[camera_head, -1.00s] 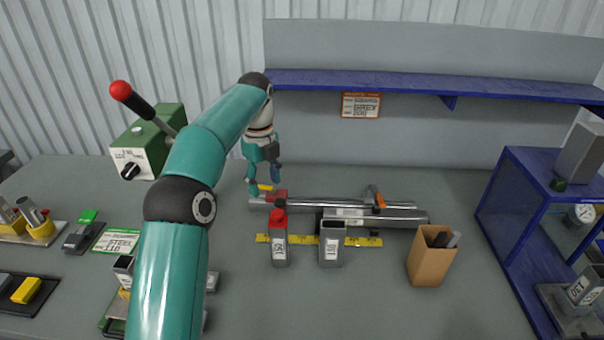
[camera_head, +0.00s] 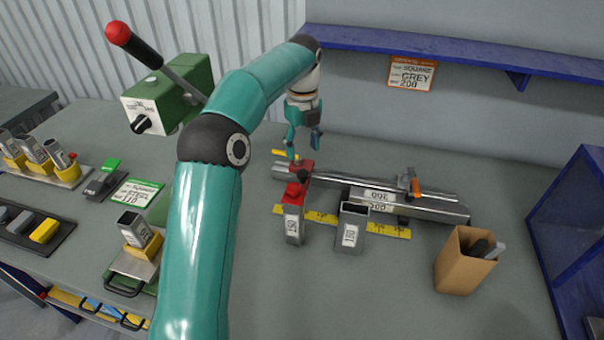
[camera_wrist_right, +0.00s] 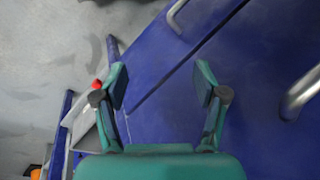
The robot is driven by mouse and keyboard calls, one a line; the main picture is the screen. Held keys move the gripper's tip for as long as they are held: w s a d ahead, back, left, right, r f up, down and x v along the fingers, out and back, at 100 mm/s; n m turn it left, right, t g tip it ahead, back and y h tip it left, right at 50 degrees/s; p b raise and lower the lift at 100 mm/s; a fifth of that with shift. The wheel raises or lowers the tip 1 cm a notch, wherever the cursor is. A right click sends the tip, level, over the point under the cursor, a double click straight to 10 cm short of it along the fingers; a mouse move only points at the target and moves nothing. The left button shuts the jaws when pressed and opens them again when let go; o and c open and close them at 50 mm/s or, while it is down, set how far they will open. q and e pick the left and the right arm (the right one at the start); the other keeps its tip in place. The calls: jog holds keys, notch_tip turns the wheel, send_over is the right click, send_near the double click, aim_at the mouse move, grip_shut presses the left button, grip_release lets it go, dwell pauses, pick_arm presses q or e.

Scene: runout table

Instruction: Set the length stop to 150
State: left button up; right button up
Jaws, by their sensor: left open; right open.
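The runout rail (camera_head: 346,180) is a grey metal bar lying on the table. A red block (camera_head: 300,167) sits at its left end, and a stop with an orange lever (camera_head: 413,186) sits on it further right. A yellow scale strip (camera_head: 388,229) runs along the front, its numbers too small to read. My left gripper (camera_head: 304,146) is open, with its fingers pointing down just behind and above the red block; I cannot tell whether they touch it. My right gripper (camera_wrist_right: 162,86) is open and empty in the right wrist view, in front of blue cabinet doors (camera_wrist_right: 170,110).
A cardboard box (camera_head: 463,262) is at the right. A green machine (camera_head: 168,98) with a red-knobbed lever is at the left. An order card (camera_head: 411,75) reads square, grey, 200.

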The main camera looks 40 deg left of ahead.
aim_at(303, 173)
pick_arm(q)
notch_tip(303, 173, down, 8)
jog(key=shift+s+r, duration=0.1)
jog(key=shift+r, duration=0.05)
dwell(0.3)
grip_shut()
